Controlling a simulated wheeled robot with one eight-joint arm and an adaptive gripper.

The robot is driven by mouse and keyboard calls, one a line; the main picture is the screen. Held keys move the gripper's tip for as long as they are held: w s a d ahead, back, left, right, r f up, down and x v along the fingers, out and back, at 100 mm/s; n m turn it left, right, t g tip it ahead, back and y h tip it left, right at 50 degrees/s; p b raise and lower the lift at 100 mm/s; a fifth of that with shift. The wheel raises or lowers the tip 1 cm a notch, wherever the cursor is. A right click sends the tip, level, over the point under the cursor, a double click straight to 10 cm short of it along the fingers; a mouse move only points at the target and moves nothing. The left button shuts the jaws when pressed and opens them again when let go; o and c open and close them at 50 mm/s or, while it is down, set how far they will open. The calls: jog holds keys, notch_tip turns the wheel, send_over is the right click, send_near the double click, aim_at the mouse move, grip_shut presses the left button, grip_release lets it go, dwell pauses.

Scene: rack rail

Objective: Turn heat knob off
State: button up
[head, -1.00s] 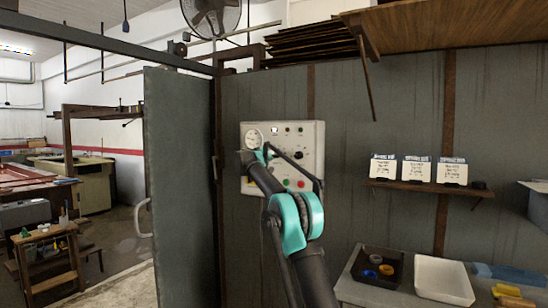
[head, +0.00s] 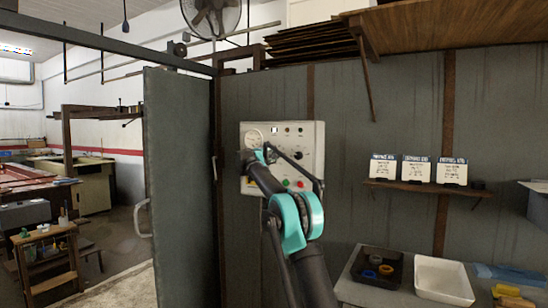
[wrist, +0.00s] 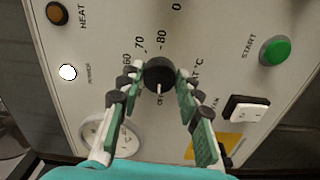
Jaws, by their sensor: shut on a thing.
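The heat knob (wrist: 159,73) is a round black dial on a pale control panel (head: 311,139). In the wrist view its white pointer points down, close to the partly hidden OFF mark. Numbers 60, 70 and 80 are printed beside it. My gripper (wrist: 159,80) is shut on the knob, with one green-padded finger on each side. In the head view my gripper (head: 268,154) is at the panel's left half, and my arm hides the knob.
Near the knob are a green start button (wrist: 275,51), a white rocker switch (wrist: 246,108), a lit white lamp (wrist: 68,72), an orange heat lamp (wrist: 57,13) and a gauge (head: 254,139). Another black knob (head: 298,155) sits to the right. Trays (head: 444,280) stand lower right.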

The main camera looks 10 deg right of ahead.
jog(key=shift+n, duration=0.5)
jog(key=o, duration=1.2)
jog(key=shift+c, duration=0.2)
jog(key=v, duration=1.2)
